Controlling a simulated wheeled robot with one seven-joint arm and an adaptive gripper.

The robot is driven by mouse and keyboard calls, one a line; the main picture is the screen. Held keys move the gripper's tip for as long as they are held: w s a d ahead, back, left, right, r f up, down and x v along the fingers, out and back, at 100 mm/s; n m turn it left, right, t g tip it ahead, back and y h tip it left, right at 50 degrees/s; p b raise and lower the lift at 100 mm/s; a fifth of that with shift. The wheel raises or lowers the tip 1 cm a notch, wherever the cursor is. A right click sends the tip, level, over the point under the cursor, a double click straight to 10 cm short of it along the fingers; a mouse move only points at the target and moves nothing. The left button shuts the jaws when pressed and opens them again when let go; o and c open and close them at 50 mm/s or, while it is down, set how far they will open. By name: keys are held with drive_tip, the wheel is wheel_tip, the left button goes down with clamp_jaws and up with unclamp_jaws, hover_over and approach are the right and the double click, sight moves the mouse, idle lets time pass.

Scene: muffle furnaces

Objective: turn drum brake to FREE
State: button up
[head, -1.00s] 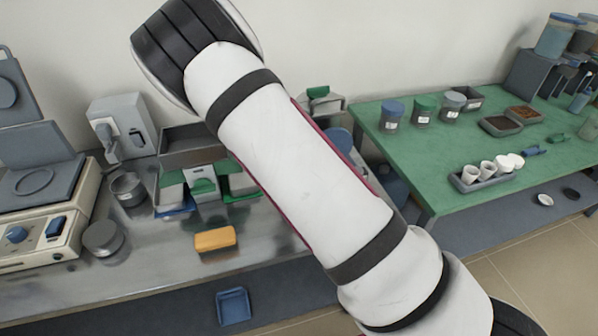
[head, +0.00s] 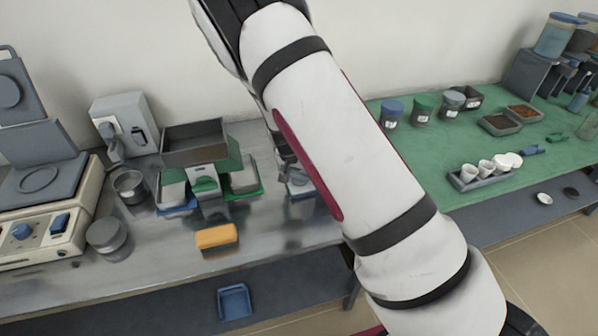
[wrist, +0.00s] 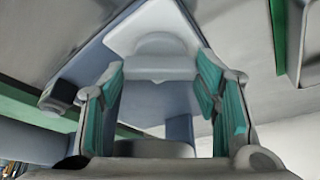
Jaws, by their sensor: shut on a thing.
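In the wrist view, my gripper (wrist: 163,105) has its two teal-padded fingers on either side of a light grey, round-topped part (wrist: 156,62), which looks like the drum brake's handle. It is shut on this part. The part stands in front of a pale plate on a blue-grey body (wrist: 108,68). No FREE mark or other lettering is readable, so I cannot tell the brake's setting. In the head view, my gripper (head: 289,172) shows only partly beside my forearm, low over the steel bench. My arm hides most of the device there.
The steel bench (head: 150,275) also holds a grey tray on a stand (head: 193,148), a yellow block (head: 217,237), metal pots (head: 108,237) and a furnace-like unit (head: 45,235) at left. A green table (head: 440,150) with jars and cups stands at right. The bench front is mostly clear.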

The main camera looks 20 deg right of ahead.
drive_tip(key=o, duration=1.1)
drive_tip(key=shift+o, duration=0.2)
drive_tip(key=shift+r, duration=0.1)
drive_tip(key=v, duration=1.1)
drive_tip(key=shift+s+r, duration=0.15)
drive_tip(key=shift+r, duration=0.2)
drive_tip(key=shift+a, duration=0.1)
